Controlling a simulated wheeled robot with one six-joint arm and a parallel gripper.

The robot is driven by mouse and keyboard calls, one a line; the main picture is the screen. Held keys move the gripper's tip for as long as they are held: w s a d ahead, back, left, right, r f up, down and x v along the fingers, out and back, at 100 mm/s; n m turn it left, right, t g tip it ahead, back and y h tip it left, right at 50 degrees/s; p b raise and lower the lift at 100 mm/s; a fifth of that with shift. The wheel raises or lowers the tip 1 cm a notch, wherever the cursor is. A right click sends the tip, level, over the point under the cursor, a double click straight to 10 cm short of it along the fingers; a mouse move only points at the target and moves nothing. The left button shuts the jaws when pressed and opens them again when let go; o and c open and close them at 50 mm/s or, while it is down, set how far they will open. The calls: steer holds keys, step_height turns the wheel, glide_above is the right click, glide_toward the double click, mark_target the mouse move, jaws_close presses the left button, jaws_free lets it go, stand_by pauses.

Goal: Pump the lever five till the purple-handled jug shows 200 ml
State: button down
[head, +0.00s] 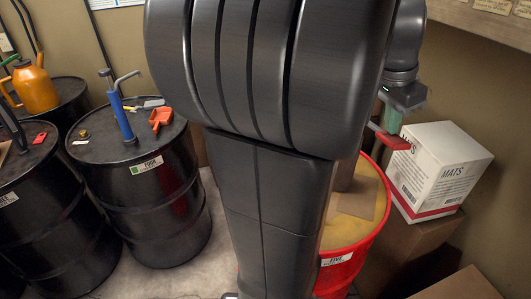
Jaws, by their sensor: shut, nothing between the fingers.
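A blue hand pump (121,115) with a bent grey lever or spout stands upright on the middle black drum (165,195). An orange jug (36,88) with green on its top stands on a black drum at the far left; no purple handle shows on it. No purple-handled jug and no millilitre scale can be made out. My gripper (391,132) is at the right, beside the white box and above the red drum, far from the blue pump. It is shut and empty, and partly hidden by my arm, which covers the middle of the view.
A red drum (362,252) with a yellowish top stands behind my arm. A white MATS box (435,170) sits on a brown carton (410,245). A red scoop (160,118) lies on the middle drum. Another black drum (50,215) stands left. Bare floor shows between the drums and my arm.

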steer(key=shift+d+p+v, duration=0.2)
steer(key=shift+p+v, duration=0.35)
steer(key=shift+v, duration=0.35)
steer(key=shift+d+p+v, duration=0.2)
steer(key=shift+p+v, duration=0.3)
steer(key=shift+v, duration=0.4)
steer(key=shift+w+r, duration=0.1)
steer(key=shift+w, duration=0.05)
steer(key=shift+a+b+x, duration=0.2)
steer(key=shift+b+x, duration=0.55)
steer(key=shift+x, duration=0.2)
steer(key=shift+d+p+v, duration=0.2)
steer(key=shift+p+v, duration=0.8)
steer(key=shift+w+d+v, duration=0.1)
steer(key=shift+d+v, duration=0.1)
steer(key=shift+v, duration=0.6)
steer(key=shift+w+d+v, duration=0.1)
steer(key=shift+d+v, duration=0.05)
steer(key=shift+v, duration=0.65)
steer(key=shift+d+v, duration=0.2)
steer(key=shift+v, duration=0.6)
steer(key=shift+r, duration=0.1)
